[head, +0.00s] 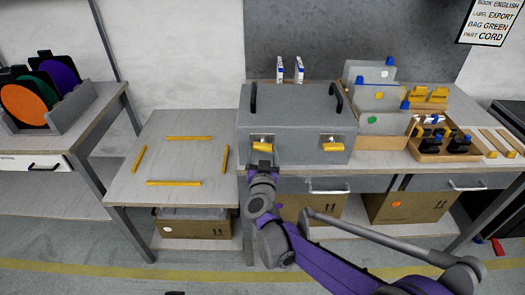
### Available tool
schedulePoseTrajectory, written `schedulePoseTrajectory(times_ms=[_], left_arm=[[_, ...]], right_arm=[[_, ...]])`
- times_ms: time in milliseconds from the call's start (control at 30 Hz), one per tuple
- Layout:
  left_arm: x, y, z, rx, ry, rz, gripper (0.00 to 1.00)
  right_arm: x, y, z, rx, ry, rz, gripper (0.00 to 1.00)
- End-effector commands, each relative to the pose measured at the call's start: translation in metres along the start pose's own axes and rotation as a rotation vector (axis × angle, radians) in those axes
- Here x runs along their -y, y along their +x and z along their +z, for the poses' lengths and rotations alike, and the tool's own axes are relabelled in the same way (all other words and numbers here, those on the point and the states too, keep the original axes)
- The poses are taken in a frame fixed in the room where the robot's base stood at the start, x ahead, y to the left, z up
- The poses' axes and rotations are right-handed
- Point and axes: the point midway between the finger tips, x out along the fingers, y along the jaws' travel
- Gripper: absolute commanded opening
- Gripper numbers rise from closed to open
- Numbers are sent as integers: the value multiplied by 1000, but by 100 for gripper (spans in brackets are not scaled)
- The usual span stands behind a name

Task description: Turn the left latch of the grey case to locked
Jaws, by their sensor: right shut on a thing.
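The grey case (293,125) stands closed on the workbench, with a black handle at each side of its lid. Its front has two yellow latches. The left latch (264,147) lies about level across its plate, with its lower part hidden by my gripper. The right latch (333,147) also lies about level. My right gripper (263,164) reaches up from below to the case front and is shut on the left latch. Its fingertips are small and partly hidden here. My left gripper is not in view.
A low table (180,160) with yellow strips stands left of the case. Grey panels (383,101) and a wooden tray (440,150) of black and yellow parts stand to the right. Two small white bottles (299,70) stand behind the case. A drawer handle (328,187) juts out below.

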Motion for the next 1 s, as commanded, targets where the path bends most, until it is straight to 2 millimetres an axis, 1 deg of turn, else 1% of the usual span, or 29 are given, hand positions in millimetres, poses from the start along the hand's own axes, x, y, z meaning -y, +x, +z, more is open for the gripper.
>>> schedulePoseTrajectory(times_ms=[1000], left_arm=[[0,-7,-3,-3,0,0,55]], right_arm=[[0,0,-1,-2,949,1,24]])
